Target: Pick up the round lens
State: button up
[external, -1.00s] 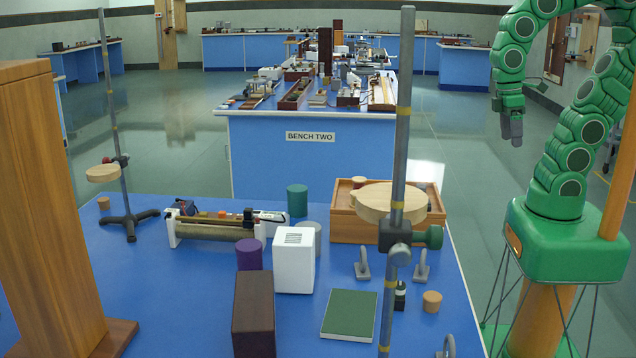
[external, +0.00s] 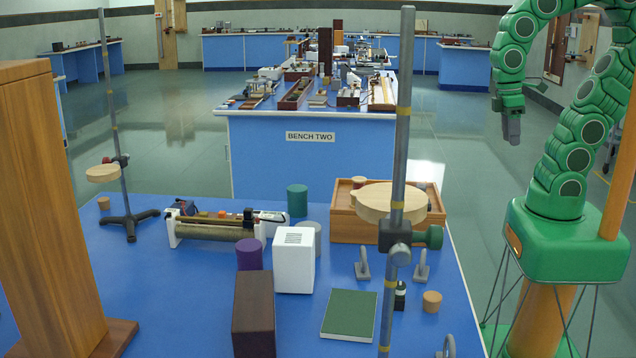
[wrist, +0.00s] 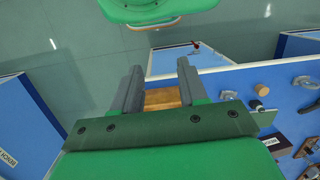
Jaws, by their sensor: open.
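I cannot make out a round lens for certain in either view. My gripper (external: 512,128) hangs high at the right, over the floor and well apart from the near blue bench (external: 180,290). In the wrist view its two grey fingers (wrist: 158,88) are spread, with nothing held between them. A round pale wooden disc (external: 375,200) is on the near rod stand (external: 400,130). A similar wooden disc (external: 103,173) is on the far-left stand.
The near bench holds a wooden box (external: 352,227), a white box (external: 294,262), a dark block (external: 253,315), a purple cylinder (external: 249,257), a green book (external: 349,315) and a small cork (external: 431,301). A tall wooden post (external: 45,200) stands left. Bench two (external: 310,165) is behind, across open floor.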

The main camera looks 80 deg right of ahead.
jog(key=d, duration=0.2)
jog(key=m+t+y, duration=0.2)
jog(key=m+y, duration=0.1)
jog(key=m, duration=1.7)
send_over(424, 249)
jog(key=d, duration=0.2)
jog(key=f, duration=1.7)
jog(key=shift+s+d, duration=0.1)
jog(key=shift+s, duration=0.1)
jog(key=shift+w+a+f+m+t, duration=0.25)
jog(key=shift+f+m+t, duration=0.05)
jog(key=shift+f+m, duration=0.3)
jog(key=shift+s+x, duration=0.1)
jog(key=shift+x, duration=1.7)
jog(key=shift+s+x, duration=0.15)
jog(key=shift+x, duration=1.65)
jog(key=shift+a, duration=0.15)
grip_shut()
